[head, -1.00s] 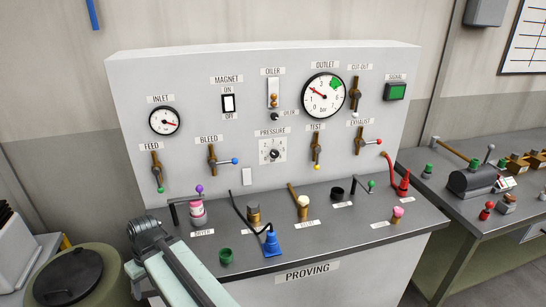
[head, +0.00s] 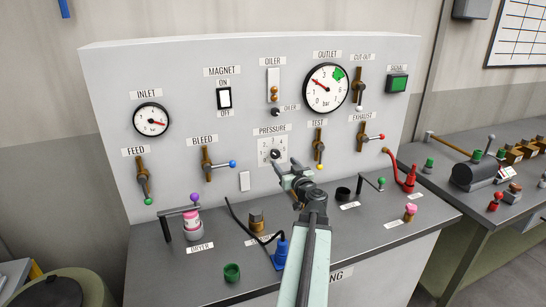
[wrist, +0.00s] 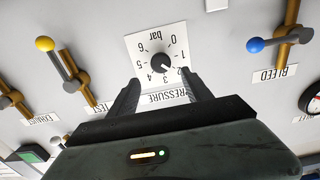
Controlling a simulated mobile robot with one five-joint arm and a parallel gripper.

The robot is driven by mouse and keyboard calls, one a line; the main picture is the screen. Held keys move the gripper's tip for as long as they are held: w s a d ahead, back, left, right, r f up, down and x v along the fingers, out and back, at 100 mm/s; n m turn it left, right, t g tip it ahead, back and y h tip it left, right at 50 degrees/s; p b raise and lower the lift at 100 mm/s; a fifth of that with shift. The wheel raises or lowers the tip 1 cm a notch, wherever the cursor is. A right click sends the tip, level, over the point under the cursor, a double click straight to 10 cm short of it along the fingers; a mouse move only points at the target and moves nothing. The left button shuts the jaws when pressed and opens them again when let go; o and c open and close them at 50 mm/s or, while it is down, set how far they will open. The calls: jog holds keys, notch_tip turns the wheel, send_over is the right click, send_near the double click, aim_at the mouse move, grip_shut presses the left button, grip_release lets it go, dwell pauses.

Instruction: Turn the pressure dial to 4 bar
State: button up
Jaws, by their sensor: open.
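The pressure dial (head: 275,155) is a small black knob on a square white plate in the lower middle of the panel. In the wrist view the knob (wrist: 161,62) shows in front of my gripper (wrist: 161,78), on a scale from 0 to 6 bar. A small light mark on the knob seems to point near 2 or 3; it is too small to read exactly. My gripper also shows in the head view (head: 284,167), just below the dial. Its two fingers are apart and empty, on either side of the lower plate in the wrist view, with the knob uncovered.
The bleed lever (head: 208,160) is left of the dial, and the test lever (head: 318,147) is close on its right. The outlet gauge (head: 326,88) is above right.

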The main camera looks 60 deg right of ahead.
aim_at(277, 155)
jog(key=x, duration=0.8)
jog(key=shift+a, duration=0.15)
grip_shut()
jog(key=shift+m, duration=0.3)
jog(key=m, duration=0.4)
jog(key=shift+f, duration=0.1)
jog(key=m, duration=0.4)
jog(key=shift+s, duration=0.1)
jog(key=m, duration=0.5)
jog(key=shift+f, duration=0.15)
jog(key=shift+m, duration=1.9)
